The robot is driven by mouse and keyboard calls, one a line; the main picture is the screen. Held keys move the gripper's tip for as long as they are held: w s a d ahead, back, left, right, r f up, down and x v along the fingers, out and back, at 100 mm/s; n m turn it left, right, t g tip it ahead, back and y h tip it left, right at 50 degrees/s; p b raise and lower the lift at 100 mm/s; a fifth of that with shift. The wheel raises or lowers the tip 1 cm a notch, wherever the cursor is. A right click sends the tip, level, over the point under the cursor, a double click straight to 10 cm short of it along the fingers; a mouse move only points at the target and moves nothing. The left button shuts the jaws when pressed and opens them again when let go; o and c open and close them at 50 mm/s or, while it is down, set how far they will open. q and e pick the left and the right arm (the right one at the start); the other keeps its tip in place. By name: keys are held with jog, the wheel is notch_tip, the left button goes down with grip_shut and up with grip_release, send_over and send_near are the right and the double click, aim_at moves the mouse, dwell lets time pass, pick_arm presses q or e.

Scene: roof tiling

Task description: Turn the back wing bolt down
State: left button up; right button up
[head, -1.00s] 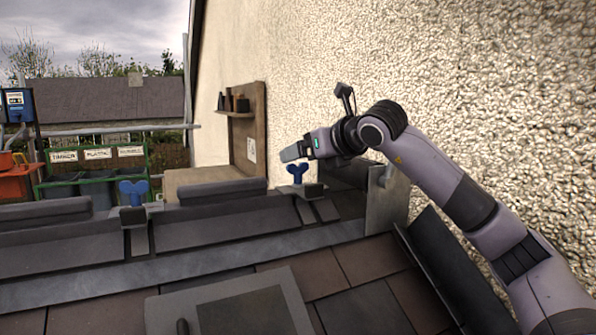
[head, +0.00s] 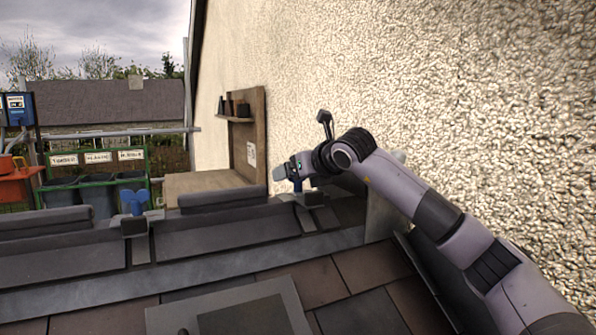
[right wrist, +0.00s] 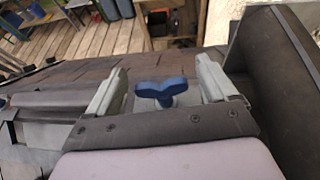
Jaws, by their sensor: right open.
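A blue wing bolt (right wrist: 162,94) stands between the two spread fingers of my right gripper (right wrist: 161,66) in the right wrist view, with a gap on either side. In the head view my right gripper (head: 283,172) is low over this bolt at the wall end of the ridge, and hides most of it; a small blue part (head: 298,185) shows below. A second blue wing bolt (head: 135,200) stands upright on a ridge clamp farther left, with nothing touching it. My left gripper is out of view.
Dark ridge tiles (head: 220,228) run across to the rough cream wall (head: 430,90). A wooden shelf unit (head: 247,140) stands by the wall behind. Labelled bins (head: 97,195) are at the far left. Brown roof tiles (head: 300,285) lie in front.

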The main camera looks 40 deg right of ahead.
jog(key=c, duration=1)
